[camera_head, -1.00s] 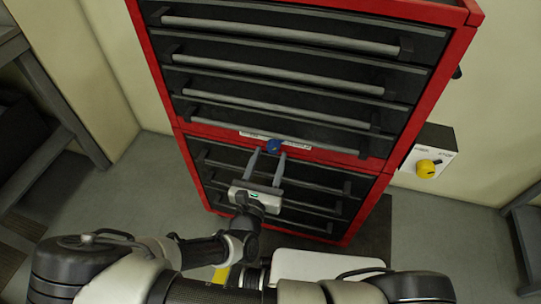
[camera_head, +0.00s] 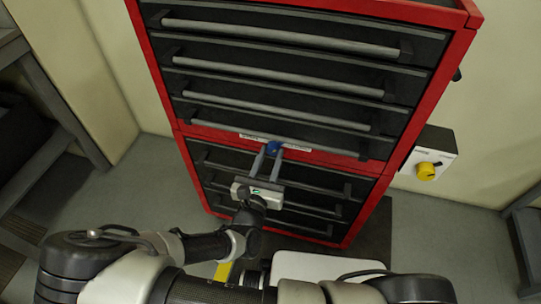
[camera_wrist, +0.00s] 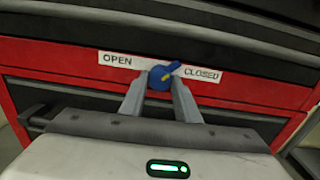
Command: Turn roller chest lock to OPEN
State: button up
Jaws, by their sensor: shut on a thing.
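The roller chest (camera_head: 182,139) is red with dark drawers. Its lock is a blue knob (camera_head: 274,146) on the red band between the upper and lower drawers. In the wrist view the lock knob (camera_wrist: 159,80) sits on a white label strip (camera_wrist: 146,64) reading OPEN at left and CLOSED at right. My gripper (camera_head: 271,150) reaches up from below and is shut on the knob, one finger on each side. The fingertips partly hide the knob's sides.
Grey bar handles (camera_head: 270,122) stick out from the drawers above and below the lock. A white and black box with a yellow knob (camera_head: 426,171) is on the wall at right. Bare floor (camera_head: 440,240) lies to the right of the chest.

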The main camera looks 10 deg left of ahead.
jog(key=shift+r, duration=0.1)
jog(key=n+p, duration=0.3)
jog(key=shift+d+r, duration=0.1)
jog(key=shift+r, duration=0.05)
jog(key=n+p, duration=0.4)
jog(key=n, duration=0.1)
jog(key=n+p, duration=0.1)
jog(key=n, duration=0.4)
jog(key=shift+n+p, duration=0.45)
jog(key=shift+n, duration=1.75)
jog(key=o, duration=1)
jog(key=shift+o, duration=0.2)
jog(key=shift+s, duration=0.1)
